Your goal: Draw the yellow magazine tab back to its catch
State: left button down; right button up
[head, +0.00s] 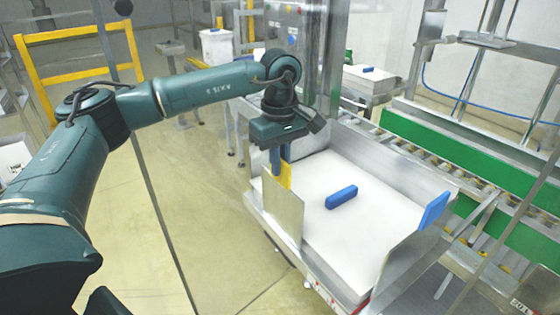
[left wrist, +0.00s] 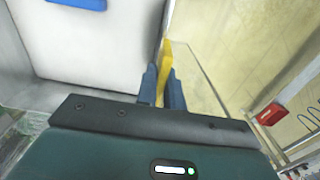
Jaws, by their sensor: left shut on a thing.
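The yellow magazine tab (head: 285,175) stands on the upper edge of the magazine's left metal side plate (head: 283,208). My left gripper (head: 279,160) comes down on it from above, its blue fingers shut on the tab. In the left wrist view the yellow tab (left wrist: 167,62) shows between the two fingers (left wrist: 163,88). The magazine holds a stack of white sheets (head: 335,230). The catch cannot be made out. My right gripper is not in view.
A blue block (head: 341,197) lies on the white stack, and a blue tab (head: 433,210) is on the right side plate. A roller conveyor with green sides (head: 430,135) runs behind. The floor left of the magazine is clear.

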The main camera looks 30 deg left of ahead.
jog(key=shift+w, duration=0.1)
pick_arm(q)
jog(key=shift+s+a, duration=0.1)
jog(key=shift+s, duration=0.05)
jog(key=s, duration=0.1)
jog(key=s+a+b, duration=0.1)
jog(key=s, duration=0.1)
jog(key=shift+a, duration=0.1)
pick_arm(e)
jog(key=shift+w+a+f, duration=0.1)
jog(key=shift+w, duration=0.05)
pick_arm(q)
jog(key=c, duration=1.5)
grip_release()
jog(key=shift+s, duration=0.2)
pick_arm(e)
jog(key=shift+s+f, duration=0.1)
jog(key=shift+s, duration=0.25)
pick_arm(q)
jog(key=shift+w, duration=0.1)
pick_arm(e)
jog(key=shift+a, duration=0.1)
